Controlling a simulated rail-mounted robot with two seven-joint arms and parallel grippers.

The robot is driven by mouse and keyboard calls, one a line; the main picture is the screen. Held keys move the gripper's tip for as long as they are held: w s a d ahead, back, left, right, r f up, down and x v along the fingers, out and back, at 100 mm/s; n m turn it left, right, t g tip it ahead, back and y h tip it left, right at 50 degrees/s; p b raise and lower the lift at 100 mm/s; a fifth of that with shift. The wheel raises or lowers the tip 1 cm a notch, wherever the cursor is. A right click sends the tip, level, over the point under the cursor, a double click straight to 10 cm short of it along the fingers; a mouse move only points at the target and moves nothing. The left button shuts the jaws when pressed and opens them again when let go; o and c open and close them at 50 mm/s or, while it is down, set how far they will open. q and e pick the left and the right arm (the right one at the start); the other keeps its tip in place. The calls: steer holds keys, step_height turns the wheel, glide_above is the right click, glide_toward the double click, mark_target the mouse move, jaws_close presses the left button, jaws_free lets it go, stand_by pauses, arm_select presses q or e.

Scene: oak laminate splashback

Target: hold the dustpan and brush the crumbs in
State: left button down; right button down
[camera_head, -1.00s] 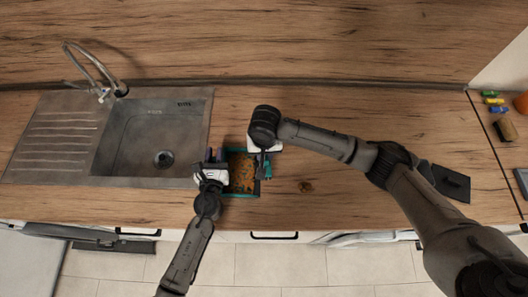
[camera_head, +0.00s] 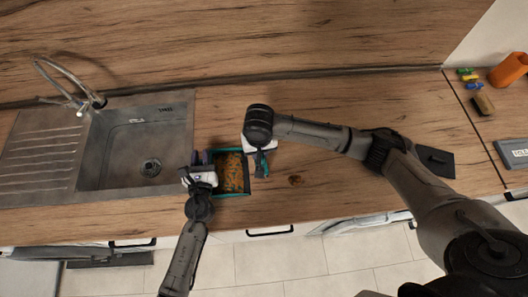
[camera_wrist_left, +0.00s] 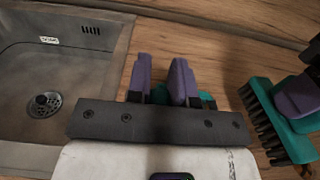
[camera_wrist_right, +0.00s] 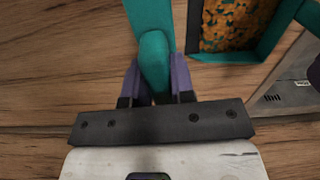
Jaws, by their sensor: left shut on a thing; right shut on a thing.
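The dustpan (camera_head: 249,186) has a teal rim and lies on the counter right of the sink, with many orange-brown crumbs (camera_head: 231,173) inside its outline. It also shows in the right wrist view (camera_wrist_right: 267,45). My left gripper (camera_head: 201,158) is at its left side, shut on its handle, which the purple fingers (camera_wrist_left: 162,78) mostly hide. My right gripper (camera_head: 262,160) is just right of the dustpan, shut on the brush's teal handle (camera_wrist_right: 154,62). The brush (camera_wrist_left: 292,125) shows dark bristles in the left wrist view. I cannot tell whether the bristles touch the counter.
The steel sink (camera_head: 135,150) and tap (camera_head: 70,85) are at the left. A dark flat plate (camera_head: 436,161) lies at the right, partly behind my right arm. Colored small items (camera_head: 468,79) and an orange object (camera_head: 509,69) stand far right. The counter behind the dustpan is clear.

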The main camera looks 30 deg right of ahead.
steer(key=s+d, duration=1.2)
steer(key=s, duration=0.2)
steer(key=shift+n, duration=0.3)
step_height(320, 180, down, 4)
steer(key=shift+f, duration=0.2)
steer(key=w+a, duration=0.3)
steer(key=a, duration=0.2)
steer(key=w+a, duration=0.4)
steer(key=a, duration=0.2)
steer(key=w+a, duration=0.4)
steer(key=a, duration=0.2)
steer(key=shift+w+r, duration=0.15)
steer(key=shift+w, duration=0.05)
steer(key=shift+r, duration=0.35)
steer(key=shift+s+d+r, duration=0.15)
steer(key=shift+d+r, duration=0.05)
steer(key=shift+r, duration=0.8)
steer(key=shift+s+d+r, duration=0.1)
steer(key=shift+d+r, duration=0.1)
steer(key=shift+r, duration=0.75)
arm_select(q)
steer(key=c, duration=0.9)
jaws_free()
